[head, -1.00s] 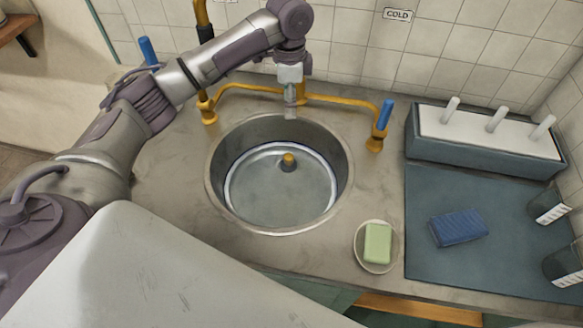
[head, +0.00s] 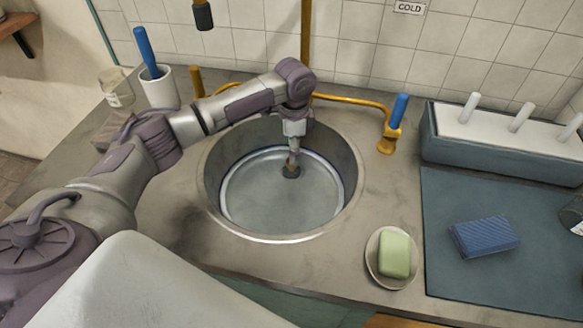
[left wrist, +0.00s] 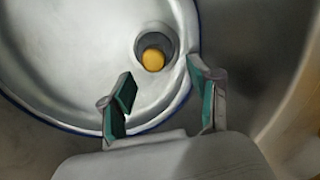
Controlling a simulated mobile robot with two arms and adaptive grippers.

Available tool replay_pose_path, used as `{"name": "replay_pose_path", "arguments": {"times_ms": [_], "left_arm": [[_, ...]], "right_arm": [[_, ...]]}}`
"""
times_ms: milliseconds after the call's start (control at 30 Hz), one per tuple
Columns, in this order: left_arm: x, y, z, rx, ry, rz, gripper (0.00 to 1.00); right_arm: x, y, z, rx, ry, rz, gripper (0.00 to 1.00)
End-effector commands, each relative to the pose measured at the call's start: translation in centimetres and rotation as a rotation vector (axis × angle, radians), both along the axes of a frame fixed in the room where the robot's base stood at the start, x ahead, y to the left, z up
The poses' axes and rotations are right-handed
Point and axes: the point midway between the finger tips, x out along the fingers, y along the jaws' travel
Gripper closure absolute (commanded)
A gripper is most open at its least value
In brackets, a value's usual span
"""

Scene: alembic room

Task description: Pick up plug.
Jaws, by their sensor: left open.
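The plug (head: 291,172) stands in the sink (head: 210,180), on or inside a pale round dish (head: 240,205) with a white and dark blue rim. In the left wrist view its yellow knob (left wrist: 153,60) is surrounded by a dark grey ring. My left gripper (head: 293,155) points down into the sink just above the plug, and hides part of its top in the head view. In the left wrist view the teal-padded fingers (left wrist: 160,88) are apart and empty, with the knob beyond the gap between their tips. My right gripper is not in view.
A brass faucet pipe (head: 350,104) and blue-handled tap (head: 397,120) stand behind the sink. A soap dish (head: 372,262) with green soap (head: 395,254) and a blue sponge (head: 484,236) lie at right. A white cup (head: 160,90) with a blue-handled tool stands at left.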

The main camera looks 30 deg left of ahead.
Motion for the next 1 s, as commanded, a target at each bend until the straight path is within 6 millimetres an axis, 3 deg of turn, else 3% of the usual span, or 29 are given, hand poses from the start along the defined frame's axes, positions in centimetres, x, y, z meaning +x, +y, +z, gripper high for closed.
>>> {"name": "replay_pose_path", "arguments": {"times_ms": [400,700,1000], "left_arm": [[-0.9,0.2,-5.0,0.001,0.002,0.0,0.39],[-0.8,0.2,-5.4,0.001,0.0,-0.001,0.39],[-0.8,0.2,-5.4,0.001,0.0,-0.001,0.89]], "right_arm": [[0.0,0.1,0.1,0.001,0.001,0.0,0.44],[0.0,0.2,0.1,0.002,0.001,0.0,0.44],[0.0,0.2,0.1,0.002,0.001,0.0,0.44]]}}
